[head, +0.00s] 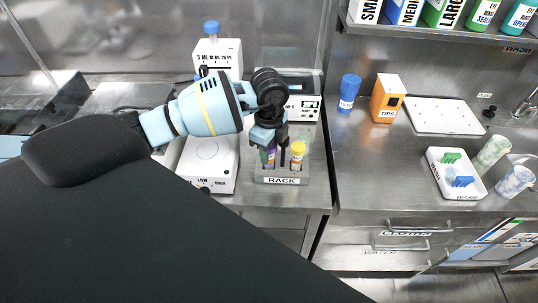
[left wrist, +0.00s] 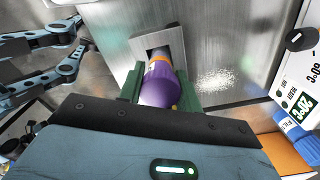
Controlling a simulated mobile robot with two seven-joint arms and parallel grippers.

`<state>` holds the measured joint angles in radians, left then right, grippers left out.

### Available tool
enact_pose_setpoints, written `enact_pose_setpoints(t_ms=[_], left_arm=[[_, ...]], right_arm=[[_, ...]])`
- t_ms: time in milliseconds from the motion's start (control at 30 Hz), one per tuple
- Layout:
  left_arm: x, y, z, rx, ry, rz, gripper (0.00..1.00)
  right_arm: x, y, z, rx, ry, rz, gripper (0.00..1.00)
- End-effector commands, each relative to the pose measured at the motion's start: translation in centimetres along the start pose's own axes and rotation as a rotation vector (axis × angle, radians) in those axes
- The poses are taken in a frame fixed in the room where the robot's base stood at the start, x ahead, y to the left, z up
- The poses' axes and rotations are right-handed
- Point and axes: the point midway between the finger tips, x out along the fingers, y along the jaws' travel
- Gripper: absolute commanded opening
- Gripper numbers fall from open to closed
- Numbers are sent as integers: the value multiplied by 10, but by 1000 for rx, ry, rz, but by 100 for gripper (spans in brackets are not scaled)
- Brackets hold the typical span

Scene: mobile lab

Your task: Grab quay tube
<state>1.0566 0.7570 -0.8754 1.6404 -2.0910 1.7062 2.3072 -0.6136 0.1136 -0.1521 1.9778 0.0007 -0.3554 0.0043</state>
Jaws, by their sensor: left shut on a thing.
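My left gripper (head: 276,145) reaches down over the rack (head: 282,180) from above. It is shut on a purple-capped tube (head: 265,153) at the left of the rack. In the left wrist view the purple cap (left wrist: 160,92) sits between the two green fingers (left wrist: 158,95), with an orange band beyond it. The lower part of this tube is hidden, and I cannot tell whether it is still seated in its slot. A tube with a yellow-orange cap (head: 297,150) stands upright in the rack, just right of the fingers.
A white device (head: 208,165) stands close left of the rack, and another with a display (head: 303,108) stands behind it. A blue-capped bottle (head: 213,50) is farther back.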

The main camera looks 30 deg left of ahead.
Motion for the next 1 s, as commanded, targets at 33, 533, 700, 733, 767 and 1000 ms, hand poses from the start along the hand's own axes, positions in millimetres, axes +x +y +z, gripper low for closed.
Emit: enact_pose_setpoints(t_ms=[33,533,700,733,767,1000], left_arm=[[-1,0,0,0,0,-1,11],[-44,11,-4,5,0,-10,11],[-40,36,-10,4,0,-2,11],[-40,40,-11,4,0,0,11],[-39,44,-12,5,0,1,11],[-43,83,-22,6,0,2,11]], right_arm=[[0,0,-1,0,2,0,0],[-7,11,-53,-36,101,16,0],[-6,14,-52,-41,99,21,0],[-6,14,-51,-41,97,21,0],[-6,14,-50,-40,96,21,0],[-6,13,-48,-38,93,20,0]])
